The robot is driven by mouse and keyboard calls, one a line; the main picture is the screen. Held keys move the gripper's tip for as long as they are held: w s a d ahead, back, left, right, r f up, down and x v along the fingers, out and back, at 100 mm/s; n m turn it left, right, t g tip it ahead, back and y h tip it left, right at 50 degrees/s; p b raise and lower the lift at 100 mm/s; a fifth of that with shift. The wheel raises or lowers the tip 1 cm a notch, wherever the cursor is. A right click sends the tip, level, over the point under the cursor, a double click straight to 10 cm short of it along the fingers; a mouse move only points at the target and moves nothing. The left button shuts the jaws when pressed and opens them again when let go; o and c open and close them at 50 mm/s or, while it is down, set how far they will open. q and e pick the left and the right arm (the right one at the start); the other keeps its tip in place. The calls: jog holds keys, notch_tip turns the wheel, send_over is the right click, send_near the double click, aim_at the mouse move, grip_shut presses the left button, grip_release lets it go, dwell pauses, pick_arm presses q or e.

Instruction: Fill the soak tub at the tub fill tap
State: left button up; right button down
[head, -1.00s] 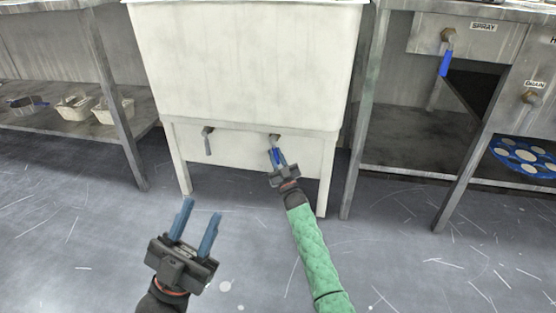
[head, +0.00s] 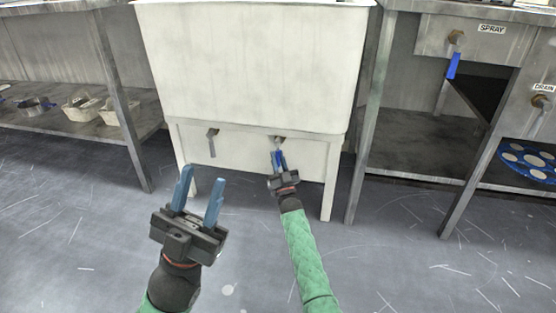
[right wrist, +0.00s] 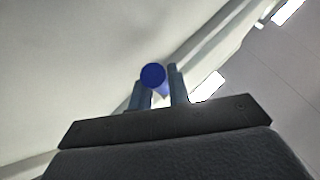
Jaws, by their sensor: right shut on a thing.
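The white soak tub (head: 245,65) stands on legs in the middle of the head view; its inside is not visible. Two taps are on the panel under it. The left tap (head: 212,141) has a grey lever hanging down. The right tap (head: 279,140) has a blue lever that hangs down, also seen end-on in the right wrist view (right wrist: 153,76). My right gripper (head: 280,163) is shut on that blue lever. My left gripper (head: 199,195) is open and empty, in front of the tub and above the floor. I cannot read which tap is the fill tap.
At right, a bench has a SPRAY tap (head: 454,52) with a blue lever, a DRAIN tap (head: 541,101) and a blue disc with round holes (head: 524,160) on its lower shelf. At left, a shelf holds white baskets (head: 81,109). The floor in front is clear.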

jog(key=c, duration=1.3)
grip_release()
